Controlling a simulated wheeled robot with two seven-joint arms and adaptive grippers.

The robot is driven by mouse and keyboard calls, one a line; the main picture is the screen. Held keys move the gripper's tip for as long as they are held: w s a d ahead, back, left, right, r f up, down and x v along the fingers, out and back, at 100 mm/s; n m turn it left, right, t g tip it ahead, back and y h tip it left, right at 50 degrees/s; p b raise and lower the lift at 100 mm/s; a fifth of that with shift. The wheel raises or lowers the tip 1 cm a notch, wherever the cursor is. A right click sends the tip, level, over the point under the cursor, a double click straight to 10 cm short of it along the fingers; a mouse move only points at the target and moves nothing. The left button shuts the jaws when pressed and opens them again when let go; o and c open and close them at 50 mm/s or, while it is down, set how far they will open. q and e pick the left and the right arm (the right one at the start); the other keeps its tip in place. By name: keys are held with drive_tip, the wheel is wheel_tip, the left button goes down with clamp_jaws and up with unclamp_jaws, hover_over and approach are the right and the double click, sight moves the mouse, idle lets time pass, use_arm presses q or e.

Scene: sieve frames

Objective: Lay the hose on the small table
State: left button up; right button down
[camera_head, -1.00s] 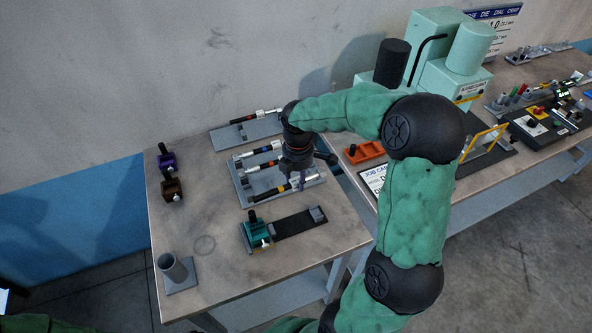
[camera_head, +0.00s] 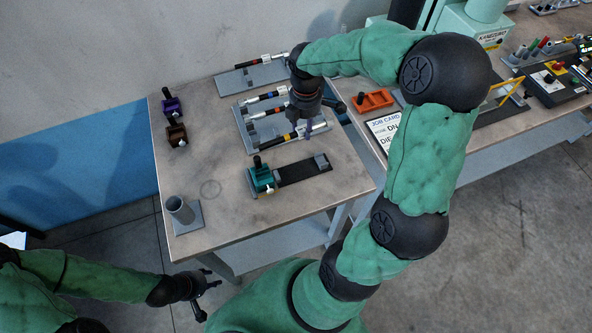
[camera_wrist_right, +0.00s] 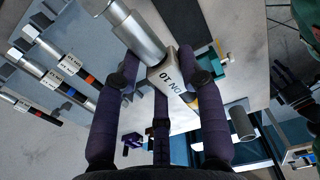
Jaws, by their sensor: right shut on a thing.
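My right gripper (camera_head: 308,118) is shut on a black hose with a silver end fitting (camera_wrist_right: 135,35), a "DN 10" label and a yellow band (camera_wrist_right: 193,99). In the head view this hose (camera_head: 290,136) is at the front slot of the grey rack (camera_head: 243,133). I cannot tell whether it rests there or hangs just above. Two other hoses, with blue (camera_head: 271,96) and orange (camera_head: 259,115) bands, lie in the rack behind. The rack stands on the small table (camera_head: 225,220). My left gripper (camera_head: 208,296) is open and empty, low beside the table's front edge.
A teal clamp (camera_head: 261,178) with a black strip stands in front of the rack. A grey cup (camera_head: 180,210), purple (camera_head: 170,105) and brown (camera_head: 176,133) blocks stand left. Another hose lies on a back plate (camera_head: 235,79). A longer bench is right.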

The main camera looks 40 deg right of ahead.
drive_tip(key=shift+m, duration=0.3)
drive_tip(key=shift+s+a+f, duration=0.3)
drive_tip(key=shift+a+f, duration=0.2)
drive_tip(key=shift+f, duration=0.15)
drive_tip(key=shift+s+a+f, duration=0.3)
drive_tip(key=shift+a+f, duration=0.2)
drive_tip(key=shift+f, duration=0.15)
drive_tip(key=shift+s+a+f, duration=0.3)
drive_tip(key=shift+a+f, duration=0.2)
drive_tip(key=shift+f, duration=0.15)
drive_tip(key=shift+p, duration=0.3)
drive_tip(key=b, duration=0.4)
approach(296, 170)
drive_tip(key=shift+s+d+f, duration=0.2)
drive_tip(key=shift+d+f, duration=0.2)
drive_tip(key=shift+d, duration=0.25)
drive_tip(key=shift+f+b, duration=0.8)
drive_tip(key=shift+f, duration=0.75)
drive_tip(key=shift+f, duration=0.55)
drive_tip(key=shift+w+a, duration=0.15)
drive_tip(key=shift+a, duration=0.35)
drive_tip(key=c, duration=0.7)
unclamp_jaws()
